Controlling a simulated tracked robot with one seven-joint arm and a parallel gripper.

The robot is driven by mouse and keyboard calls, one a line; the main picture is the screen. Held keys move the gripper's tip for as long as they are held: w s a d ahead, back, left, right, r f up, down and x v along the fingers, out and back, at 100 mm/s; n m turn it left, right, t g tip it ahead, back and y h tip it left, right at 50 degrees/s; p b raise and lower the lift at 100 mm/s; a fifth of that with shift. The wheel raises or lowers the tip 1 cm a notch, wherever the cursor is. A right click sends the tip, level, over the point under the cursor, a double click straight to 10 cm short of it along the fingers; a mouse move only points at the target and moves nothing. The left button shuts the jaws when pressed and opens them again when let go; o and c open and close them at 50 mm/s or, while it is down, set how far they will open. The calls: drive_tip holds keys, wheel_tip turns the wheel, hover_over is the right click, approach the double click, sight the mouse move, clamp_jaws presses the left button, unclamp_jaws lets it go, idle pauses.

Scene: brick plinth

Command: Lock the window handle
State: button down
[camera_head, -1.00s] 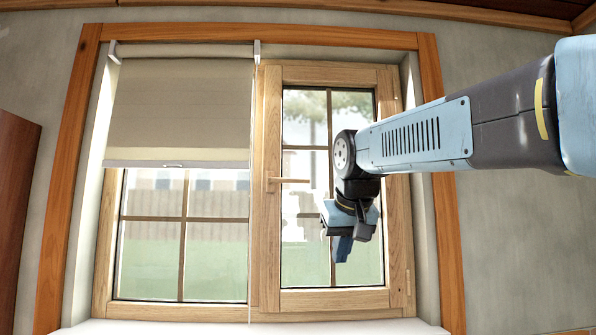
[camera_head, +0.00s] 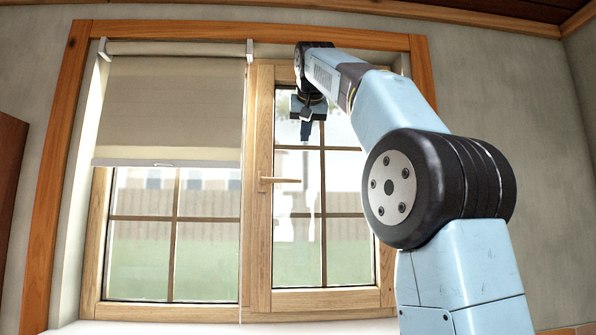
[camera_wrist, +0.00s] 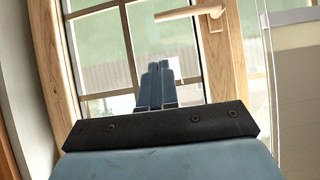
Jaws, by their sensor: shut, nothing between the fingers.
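The window handle (camera_head: 280,180) is a light wooden lever on the left stile of the right window sash (camera_head: 262,230). It lies horizontal, pointing right from its pivot. The sash looks closed in its frame. My gripper (camera_head: 306,132) is shut and empty, pointing down in front of the upper panes. It is above and slightly right of the handle, apart from it. In the wrist view the handle (camera_wrist: 188,13) shows at the top, beyond and to the right of my shut fingertips (camera_wrist: 157,68). That view looks turned over.
A beige roller blind (camera_head: 172,105) covers the upper left window. An orange-brown wooden frame (camera_head: 52,190) surrounds the opening, with a pale sill (camera_head: 200,328) below. The space in front of the lower right panes is clear.

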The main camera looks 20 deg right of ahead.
drive_tip(key=shift+w+r, duration=0.2)
drive_tip(key=shift+r, duration=0.25)
drive_tip(key=s+f+x, duration=0.1)
drive_tip(key=f+x, duration=0.1)
drive_tip(key=x, duration=1.1)
drive_tip(key=shift+s+a, duration=0.15)
drive_tip(key=shift+s, duration=0.15)
drive_tip(key=shift+a+f, duration=0.1)
drive_tip(key=shift+a, duration=0.15)
